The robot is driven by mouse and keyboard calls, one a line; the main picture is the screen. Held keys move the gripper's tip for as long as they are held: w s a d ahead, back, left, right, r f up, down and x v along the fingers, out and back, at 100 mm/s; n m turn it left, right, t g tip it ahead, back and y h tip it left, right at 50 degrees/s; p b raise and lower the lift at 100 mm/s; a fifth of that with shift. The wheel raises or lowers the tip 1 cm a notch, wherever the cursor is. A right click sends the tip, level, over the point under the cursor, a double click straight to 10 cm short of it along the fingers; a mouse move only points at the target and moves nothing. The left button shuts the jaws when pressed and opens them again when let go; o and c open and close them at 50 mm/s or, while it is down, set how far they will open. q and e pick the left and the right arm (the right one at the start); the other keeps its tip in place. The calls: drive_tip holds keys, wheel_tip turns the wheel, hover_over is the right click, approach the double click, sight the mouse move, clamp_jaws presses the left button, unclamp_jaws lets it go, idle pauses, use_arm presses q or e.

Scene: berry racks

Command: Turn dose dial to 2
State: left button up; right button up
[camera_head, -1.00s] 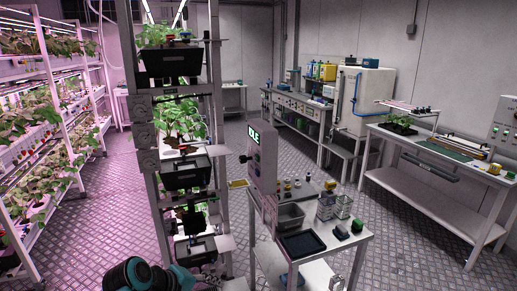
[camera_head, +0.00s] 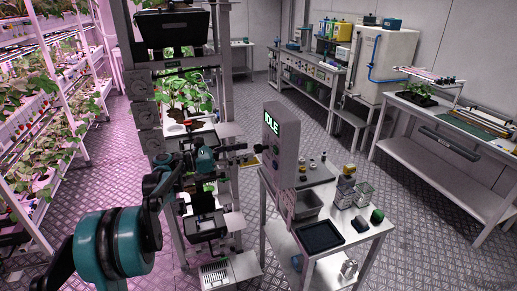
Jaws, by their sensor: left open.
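A grey upright control box (camera_head: 284,142) stands on a small white cart. My left arm comes in from the lower left with teal joints. My right gripper is not in view.
The cart (camera_head: 372,243) holds a dark tray (camera_head: 321,236), a grey bin and small jars. A plant rack (camera_head: 231,195) stands just left of the cart. Benches line the back and right walls. Patterned floor is clear between cart and right bench (camera_head: 445,165).

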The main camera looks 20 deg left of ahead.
sight(255, 149)
use_arm(q)
drive_tip(key=x, duration=0.4)
drive_tip(key=shift+w+f+b, duration=0.1)
drive_tip(key=shift+b, duration=0.25)
drive_tip(key=shift+w+d, duration=0.25)
drive_tip(key=shift+d, duration=0.1)
clamp_jaws()
